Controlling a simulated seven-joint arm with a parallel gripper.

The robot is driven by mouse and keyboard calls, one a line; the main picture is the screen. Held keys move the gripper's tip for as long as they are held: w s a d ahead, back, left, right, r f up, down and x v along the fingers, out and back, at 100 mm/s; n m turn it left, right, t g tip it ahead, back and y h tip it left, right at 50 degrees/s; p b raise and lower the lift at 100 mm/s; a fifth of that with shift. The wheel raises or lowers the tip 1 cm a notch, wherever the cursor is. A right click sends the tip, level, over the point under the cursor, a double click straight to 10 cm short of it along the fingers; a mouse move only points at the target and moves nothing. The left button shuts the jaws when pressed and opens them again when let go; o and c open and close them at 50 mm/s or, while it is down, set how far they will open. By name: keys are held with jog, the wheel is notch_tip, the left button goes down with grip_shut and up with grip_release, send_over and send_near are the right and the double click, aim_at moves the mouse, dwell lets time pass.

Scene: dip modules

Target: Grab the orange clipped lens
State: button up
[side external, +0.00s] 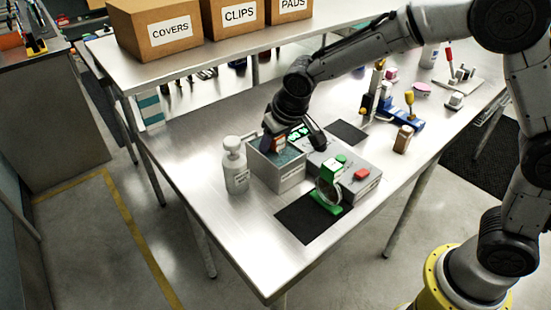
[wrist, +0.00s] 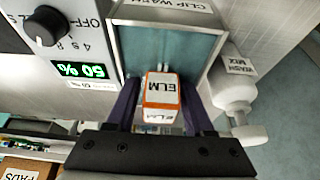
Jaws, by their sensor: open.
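A white pump bottle (side external: 236,168) stands close left of the bath. A grey unit (side external: 360,185) with a red button is on the right.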

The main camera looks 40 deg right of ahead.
grip_shut()
